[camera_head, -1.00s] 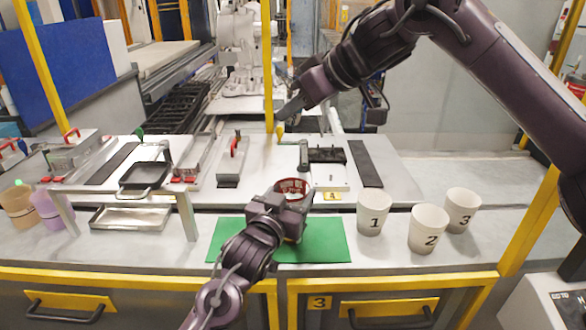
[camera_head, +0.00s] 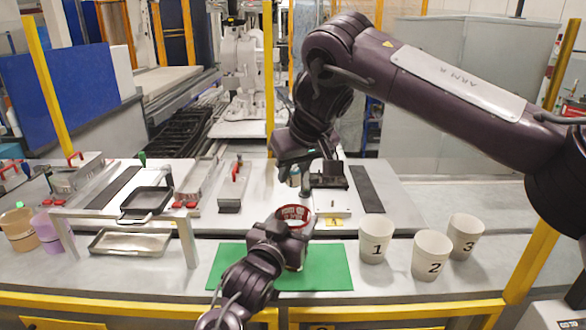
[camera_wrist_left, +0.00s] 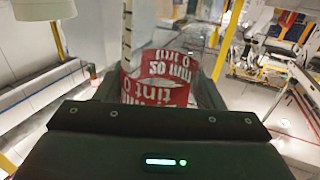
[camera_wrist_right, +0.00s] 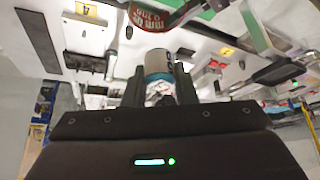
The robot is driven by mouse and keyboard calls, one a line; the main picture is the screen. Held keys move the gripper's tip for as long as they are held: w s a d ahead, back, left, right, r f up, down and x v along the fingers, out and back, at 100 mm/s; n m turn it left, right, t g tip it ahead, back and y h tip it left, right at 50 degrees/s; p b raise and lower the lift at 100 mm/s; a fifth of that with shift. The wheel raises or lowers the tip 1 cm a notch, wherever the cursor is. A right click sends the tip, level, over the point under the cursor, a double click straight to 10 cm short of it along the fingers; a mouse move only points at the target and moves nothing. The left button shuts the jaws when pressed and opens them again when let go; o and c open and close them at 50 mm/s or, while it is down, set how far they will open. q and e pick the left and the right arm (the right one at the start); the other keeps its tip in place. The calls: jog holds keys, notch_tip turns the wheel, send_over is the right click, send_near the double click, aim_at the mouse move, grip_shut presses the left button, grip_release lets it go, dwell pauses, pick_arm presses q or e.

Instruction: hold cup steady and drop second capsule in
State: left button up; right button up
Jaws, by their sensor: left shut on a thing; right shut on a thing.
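A cup with a red printed band (camera_head: 293,213) stands over the green mat. My left gripper (camera_head: 296,238) is shut on its near side, and the red band also shows in the left wrist view (camera_wrist_left: 160,80). My right gripper (camera_head: 287,172) points down, above and behind the cup in the head view. It is shut on a capsule with silver and teal parts (camera_wrist_right: 160,72), seen between its fingers in the right wrist view. The cup's red band (camera_wrist_right: 150,18) shows beyond the capsule there, apart from it. The inside of the cup is mostly hidden.
The green mat (camera_head: 330,277) lies under the cup. White cups 1 (camera_head: 375,245), 2 (camera_head: 430,262) and 3 (camera_head: 465,240) stand to the right. A metal frame (camera_head: 187,237) and a tray (camera_head: 130,243) are on the left. A black fixture (camera_head: 330,178) stands behind the cup.

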jog(key=shift+f, duration=2.5)
jog(key=o, duration=1)
jog(key=shift+o, duration=0.2)
notch_tip(320, 180, up, 6)
dwell(0.9)
